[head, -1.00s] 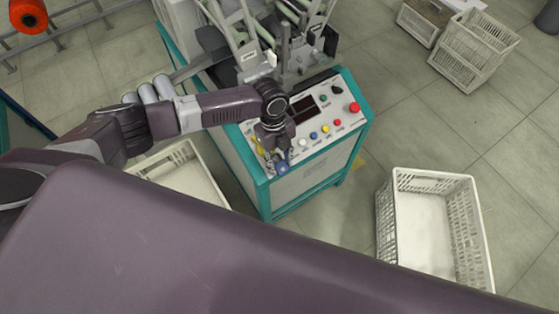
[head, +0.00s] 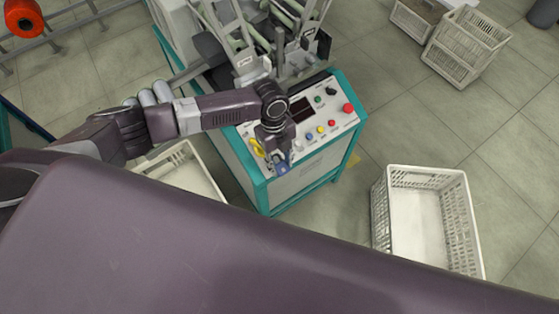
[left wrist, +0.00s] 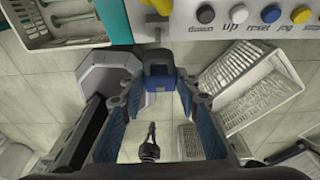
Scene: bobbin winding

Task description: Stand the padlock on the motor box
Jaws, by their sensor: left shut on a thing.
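My left gripper (head: 278,160) is shut on the blue padlock (left wrist: 160,72), which sits between the fingertips in the left wrist view. In the head view only a small blue part of the padlock (head: 282,169) shows below the gripper. The padlock is at the near edge of the teal-framed machine box (head: 300,181) with the control panel. I cannot tell whether the padlock touches the box, or whether this is the motor box. My right gripper is not in view.
The panel has several coloured buttons, including a large red one (head: 348,108). A yellow-handled thing (head: 257,147) lies left of the gripper. Machine arms stand behind the panel.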

